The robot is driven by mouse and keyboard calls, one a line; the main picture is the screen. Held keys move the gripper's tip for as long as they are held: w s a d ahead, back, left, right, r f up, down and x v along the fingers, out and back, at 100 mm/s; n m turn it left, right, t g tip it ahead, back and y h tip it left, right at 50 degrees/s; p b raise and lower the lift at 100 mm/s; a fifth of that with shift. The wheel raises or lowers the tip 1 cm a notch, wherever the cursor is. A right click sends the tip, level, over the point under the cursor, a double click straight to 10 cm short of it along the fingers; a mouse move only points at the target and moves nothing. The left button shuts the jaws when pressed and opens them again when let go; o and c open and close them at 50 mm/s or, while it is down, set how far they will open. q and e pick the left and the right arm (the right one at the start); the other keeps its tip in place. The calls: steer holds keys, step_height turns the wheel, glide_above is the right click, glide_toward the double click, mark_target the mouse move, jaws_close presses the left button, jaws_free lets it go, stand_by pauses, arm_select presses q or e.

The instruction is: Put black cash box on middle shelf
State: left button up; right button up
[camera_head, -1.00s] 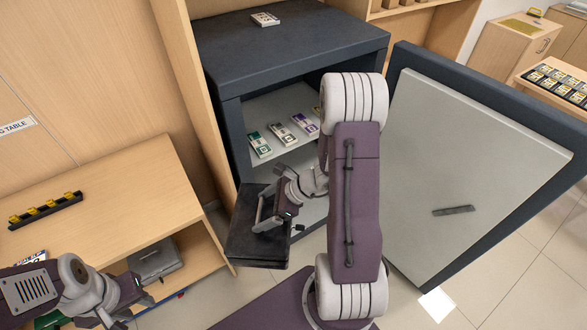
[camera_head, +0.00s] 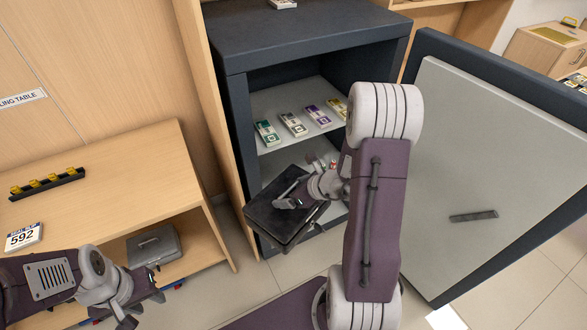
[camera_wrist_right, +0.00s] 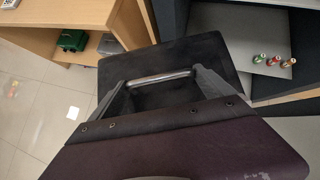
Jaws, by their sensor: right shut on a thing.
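The black cash box (camera_head: 268,219) hangs tilted from my right gripper (camera_head: 291,194), in front of the open safe (camera_head: 232,110) and below its shelf of note bundles. In the right wrist view the gripper (camera_wrist_right: 160,80) is shut at the metal handle of the cash box (camera_wrist_right: 205,52). Inside the safe, an upper grey shelf (camera_head: 270,103) holds several banded bundles. A lower grey shelf (camera_head: 275,163) shows partly behind my arm, with small coloured rolls (camera_wrist_right: 274,61) on it. My left gripper (camera_head: 142,304) is open and empty at lower left.
The safe door (camera_head: 490,165) stands wide open on the right. A wooden table (camera_head: 120,185) on the left carries a black tray with yellow pieces (camera_head: 46,183) and a number card (camera_head: 23,236). A grey box (camera_head: 154,246) sits on its lower shelf. Tiled floor lies between.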

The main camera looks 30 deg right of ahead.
steer(key=w+d+f+m+h+b, duration=0.1)
steer(key=w+d+f+b, duration=0.1)
steer(key=d+f+b, duration=0.3)
steer(key=w+d+f+m+h+b, duration=0.1)
steer(key=d+f+b, duration=0.4)
steer(key=f+b, duration=0.9)
steer(key=w+d+f+m+h+b, duration=0.1)
steer(key=w+d+f+b, duration=0.4)
steer(key=b, duration=2)
step_height(320, 180, down, 5)
steer(key=shift+d+r+m+t, duration=0.2)
steer(key=shift+m+t, duration=0.1)
steer(key=shift+m, duration=0.5)
steer(key=shift+w, duration=0.15)
